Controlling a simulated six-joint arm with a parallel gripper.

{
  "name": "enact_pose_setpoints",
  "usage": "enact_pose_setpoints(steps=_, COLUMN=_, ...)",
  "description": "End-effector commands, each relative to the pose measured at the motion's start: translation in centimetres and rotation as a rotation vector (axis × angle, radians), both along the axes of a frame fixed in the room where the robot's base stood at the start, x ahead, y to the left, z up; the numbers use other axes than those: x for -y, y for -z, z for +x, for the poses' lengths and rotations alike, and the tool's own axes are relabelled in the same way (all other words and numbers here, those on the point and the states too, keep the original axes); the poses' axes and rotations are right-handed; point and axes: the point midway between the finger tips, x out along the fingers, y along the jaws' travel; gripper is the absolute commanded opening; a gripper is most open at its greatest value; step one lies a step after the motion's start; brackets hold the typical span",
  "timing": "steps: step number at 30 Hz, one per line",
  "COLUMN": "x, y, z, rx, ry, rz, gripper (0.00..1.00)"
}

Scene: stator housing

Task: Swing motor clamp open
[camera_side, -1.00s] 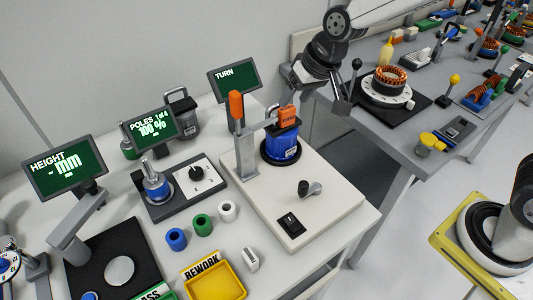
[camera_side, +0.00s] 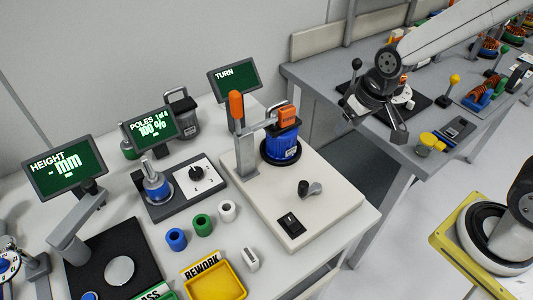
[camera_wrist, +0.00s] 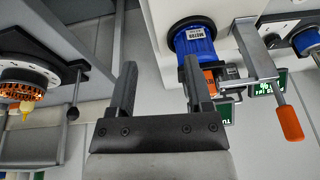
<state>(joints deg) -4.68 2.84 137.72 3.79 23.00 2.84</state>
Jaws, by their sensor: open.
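The motor clamp (camera_side: 246,150) is a grey post and arm on the white station base. Its orange handle (camera_side: 237,110) stands upright, and an orange pad (camera_side: 288,116) on the arm's end sits over the top of the blue motor (camera_side: 281,147).
The white station base (camera_side: 335,205) carries a black switch (camera_side: 290,225) and a dark knob (camera_side: 310,188). A TURN screen (camera_side: 232,79) stands behind. The right bench holds an orange-wound stator (camera_wrist: 25,90) on a turntable. A yellow REWORK tray (camera_side: 217,281) lies in front.

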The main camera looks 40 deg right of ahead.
Motion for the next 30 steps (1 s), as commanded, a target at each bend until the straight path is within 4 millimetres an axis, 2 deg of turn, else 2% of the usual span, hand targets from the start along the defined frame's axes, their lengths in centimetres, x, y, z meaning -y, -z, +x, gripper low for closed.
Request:
enact_pose_setpoints(steps=6, x=0.6, y=0.4, z=-0.8, rx=-0.008, ry=-0.002, rz=-0.010, gripper=0.65)
enact_pose_setpoints(steps=18, x=0.7, y=0.6, z=-1.1, rx=-0.011, ry=-0.002, rz=-0.013, gripper=0.65)
enact_pose_setpoints(steps=27, x=3.0, y=2.3, z=-4.7, rx=-0.048, ry=-0.014, rz=-0.050, gripper=0.65)
enact_pose_setpoints(steps=30, x=3.2, y=2.5, z=-5.2, rx=-0.053, ry=-0.018, rz=-0.056, gripper=0.65)
